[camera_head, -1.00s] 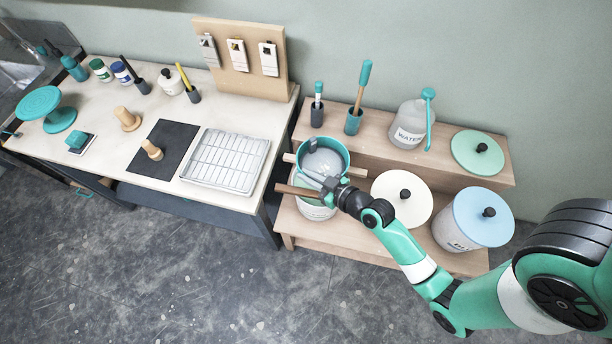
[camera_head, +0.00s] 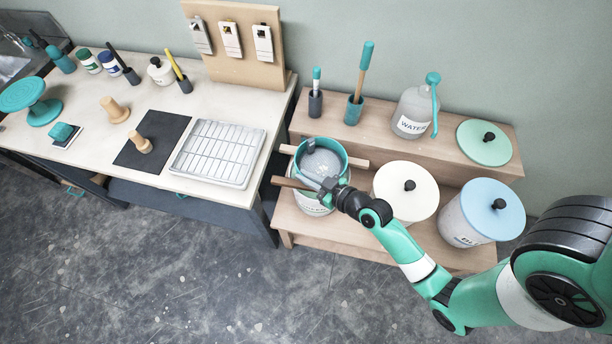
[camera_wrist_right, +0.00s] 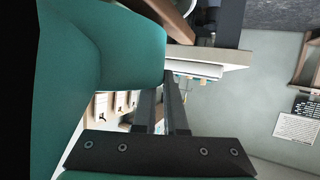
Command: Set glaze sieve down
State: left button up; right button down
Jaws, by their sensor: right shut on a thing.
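The glaze sieve (camera_head: 344,152), a teal ring with a grey mesh inside, is over a white bucket (camera_head: 304,203) on the shelf's lower step. My right gripper (camera_head: 329,187) is shut on the near side of the sieve's rim. Wooden sticks (camera_head: 290,183) lie across the bucket beneath the sieve. I cannot tell whether the sieve touches them. In the right wrist view a large teal surface, likely the sieve (camera_wrist_right: 125,45), fills the upper left beside the gripper fingers (camera_wrist_right: 163,105). My left gripper is not in view.
A white-lidded bucket (camera_head: 405,192) and a blue-lidded bucket (camera_head: 490,208) stand to the right. On the upper step are a water jug (camera_head: 411,112), brush pots and a green lid (camera_head: 483,143). The worktable (camera_head: 75,165) at left holds a white tray (camera_head: 217,153).

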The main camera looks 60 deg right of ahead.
jog(key=shift+f+b, duration=0.6)
jog(key=c, duration=0.9)
grip_release()
jog(key=b+v, duration=0.1)
jog(key=v, duration=1)
jog(key=shift+s+r+b, duration=0.25)
jog(key=shift+b, duration=0.15)
